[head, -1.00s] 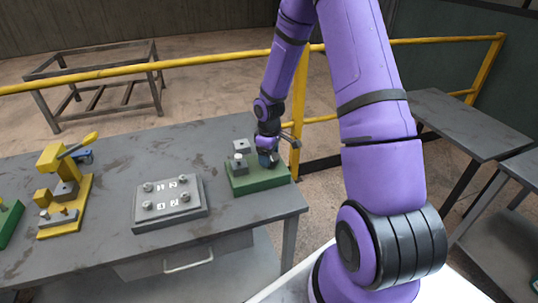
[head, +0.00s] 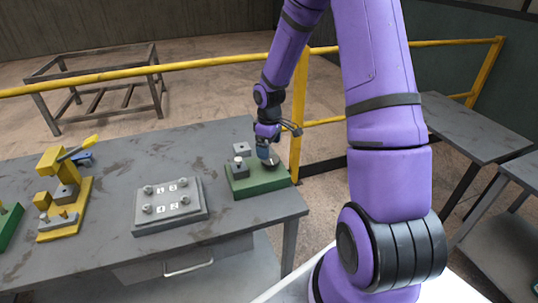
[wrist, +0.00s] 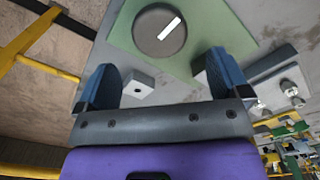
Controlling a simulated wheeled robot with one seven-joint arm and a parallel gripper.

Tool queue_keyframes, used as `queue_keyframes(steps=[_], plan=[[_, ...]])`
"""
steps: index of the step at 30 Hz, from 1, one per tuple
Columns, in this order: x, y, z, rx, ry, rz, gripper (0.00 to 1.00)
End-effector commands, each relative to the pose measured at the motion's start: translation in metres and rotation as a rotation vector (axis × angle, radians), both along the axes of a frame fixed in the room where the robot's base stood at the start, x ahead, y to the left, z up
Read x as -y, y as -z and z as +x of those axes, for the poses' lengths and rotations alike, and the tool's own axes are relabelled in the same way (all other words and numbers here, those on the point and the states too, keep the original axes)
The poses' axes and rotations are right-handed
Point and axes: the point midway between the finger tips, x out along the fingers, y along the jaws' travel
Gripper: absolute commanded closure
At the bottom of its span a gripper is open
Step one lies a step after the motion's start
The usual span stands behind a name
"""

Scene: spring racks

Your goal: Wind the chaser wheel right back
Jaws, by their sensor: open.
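The chaser wheel appears to be the dark round disc (wrist: 160,31) with a white bar on its face, on a green base (wrist: 122,28). In the head view the disc (head: 271,163) sits at the right part of the green base (head: 262,186), near the table's right end. In the wrist view the white bar slants up to the right. My gripper (wrist: 161,62) is open, with its blue fingers apart and nothing between them. In the head view my gripper (head: 264,153) is just above the disc and looks clear of it.
A grey panel with several knobs (head: 170,217) lies to the left, and a yellow press (head: 62,190) stands farther left. A yellow rail (head: 299,120) runs behind the table.

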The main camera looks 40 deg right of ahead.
Motion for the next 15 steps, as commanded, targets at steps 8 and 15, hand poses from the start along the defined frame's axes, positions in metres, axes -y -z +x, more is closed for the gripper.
queue_keyframes(steps=[8, 15], plan=[[0.000, -0.044, 0.000, 0.001, 0.002, 0.000, 0.06], [0.000, -0.055, 0.000, 0.000, -0.001, 0.000, 0.06]])
